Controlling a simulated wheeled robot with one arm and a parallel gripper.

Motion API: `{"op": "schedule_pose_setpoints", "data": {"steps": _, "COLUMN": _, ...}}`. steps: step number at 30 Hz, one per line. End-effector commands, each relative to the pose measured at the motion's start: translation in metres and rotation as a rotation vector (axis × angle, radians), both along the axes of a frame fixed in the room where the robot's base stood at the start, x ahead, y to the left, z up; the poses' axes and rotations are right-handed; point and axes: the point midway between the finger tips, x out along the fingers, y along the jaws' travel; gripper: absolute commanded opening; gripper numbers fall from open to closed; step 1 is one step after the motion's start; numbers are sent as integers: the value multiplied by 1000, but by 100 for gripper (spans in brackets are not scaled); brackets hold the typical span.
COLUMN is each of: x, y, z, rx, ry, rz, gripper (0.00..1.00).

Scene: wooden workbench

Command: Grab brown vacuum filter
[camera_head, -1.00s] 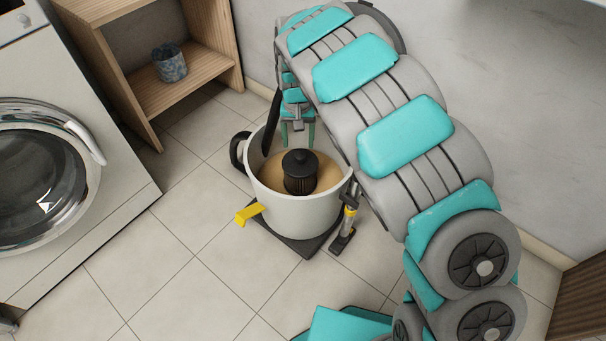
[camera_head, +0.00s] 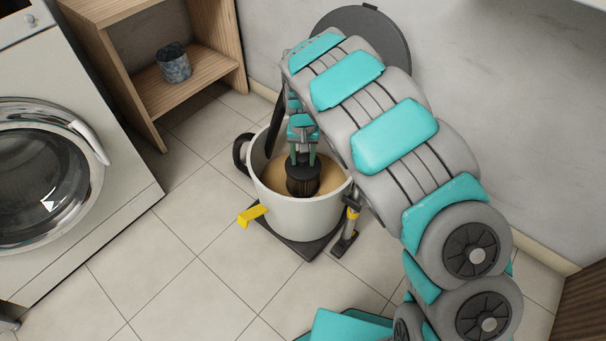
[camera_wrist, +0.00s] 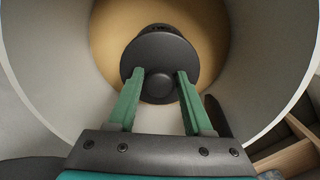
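The vacuum filter (camera_head: 305,186) is a dark, ribbed cylinder with a black round top, standing upright inside the white vacuum canister (camera_head: 290,215). In the wrist view its round top (camera_wrist: 160,50) faces me, with a small raised knob in the middle. My gripper (camera_head: 302,160) reaches down into the canister from above, over the filter. In the wrist view the two green fingers of my gripper (camera_wrist: 161,73) are apart, one on each side of the knob. I cannot tell whether they touch it. My fingertips partly cover the filter top in the head view.
The canister stands on a dark base (camera_head: 308,248) with a yellow pedal (camera_head: 252,215) and a metal latch (camera_head: 347,225) beside it. A dark round lid (camera_head: 385,45) is behind my arm. A washing machine (camera_head: 60,190) and wooden shelf (camera_head: 190,90) are left. Tiled floor in front is clear.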

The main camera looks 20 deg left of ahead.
Motion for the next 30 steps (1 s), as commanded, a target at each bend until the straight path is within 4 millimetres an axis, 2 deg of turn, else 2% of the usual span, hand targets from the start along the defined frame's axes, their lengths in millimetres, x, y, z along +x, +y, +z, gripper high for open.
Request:
{"op": "schedule_pose_setpoints", "data": {"steps": 1, "x": 0, "y": 0, "z": 0, "rx": 0, "ry": 0, "rz": 0, "gripper": 44}}
{"op": "schedule_pose_setpoints", "data": {"steps": 13, "x": 0, "y": 0, "z": 0, "rx": 0, "ry": 0, "rz": 0, "gripper": 0}}
{"op": "schedule_pose_setpoints", "data": {"steps": 30, "x": 0, "y": 0, "z": 0, "rx": 0, "ry": -1, "rz": 0, "gripper": 0}}
